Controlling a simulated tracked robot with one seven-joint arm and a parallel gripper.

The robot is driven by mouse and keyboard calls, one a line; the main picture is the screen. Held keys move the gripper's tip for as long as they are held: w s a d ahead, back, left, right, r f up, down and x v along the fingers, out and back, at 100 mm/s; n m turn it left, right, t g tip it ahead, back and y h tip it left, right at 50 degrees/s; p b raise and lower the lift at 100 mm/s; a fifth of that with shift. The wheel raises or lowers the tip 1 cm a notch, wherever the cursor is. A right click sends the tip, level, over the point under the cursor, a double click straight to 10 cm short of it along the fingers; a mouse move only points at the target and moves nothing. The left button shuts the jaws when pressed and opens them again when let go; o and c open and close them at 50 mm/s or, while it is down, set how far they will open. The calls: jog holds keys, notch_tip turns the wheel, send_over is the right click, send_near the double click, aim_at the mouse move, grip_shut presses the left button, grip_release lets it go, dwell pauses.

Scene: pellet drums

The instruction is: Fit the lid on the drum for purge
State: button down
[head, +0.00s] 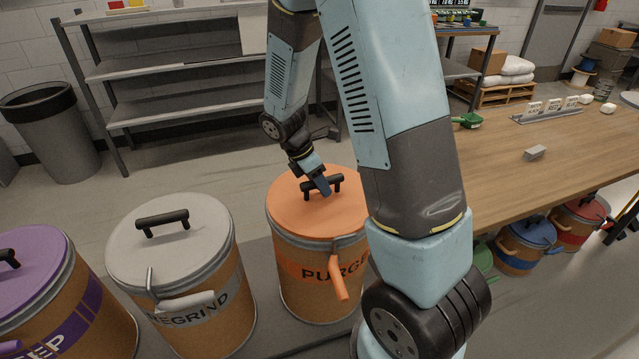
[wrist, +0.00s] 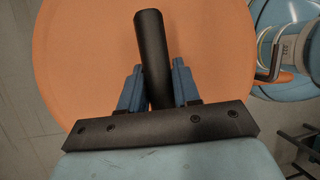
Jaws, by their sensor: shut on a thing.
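The purge drum (head: 308,262) is brown with an orange band lettered "PURGE" and stands in the middle of the head view. Its orange lid (head: 289,196) lies on top of the drum and looks level; whether it is fully seated I cannot tell. My gripper (head: 326,190) is over the lid, its blue fingers shut on the lid's black bar handle (head: 338,182). In the wrist view my gripper (wrist: 156,88) has one finger on each side of the handle (wrist: 151,50), with the orange lid (wrist: 85,60) below. An orange lever (head: 339,277) hangs at the drum's front.
A regrind drum (head: 205,312) with a grey lid and a purple-lidded drum (head: 95,318) stand to the left. A wooden table (head: 500,175) is at the right, with blue (head: 524,248) and red (head: 578,226) drums beneath. Shelving (head: 180,105) and a bin (head: 55,135) stand behind.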

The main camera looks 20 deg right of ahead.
jog(key=c, duration=0.7)
grip_release()
jog(key=o, duration=0.5)
jog(key=shift+c, duration=0.2)
jog(key=shift+r, duration=3.5)
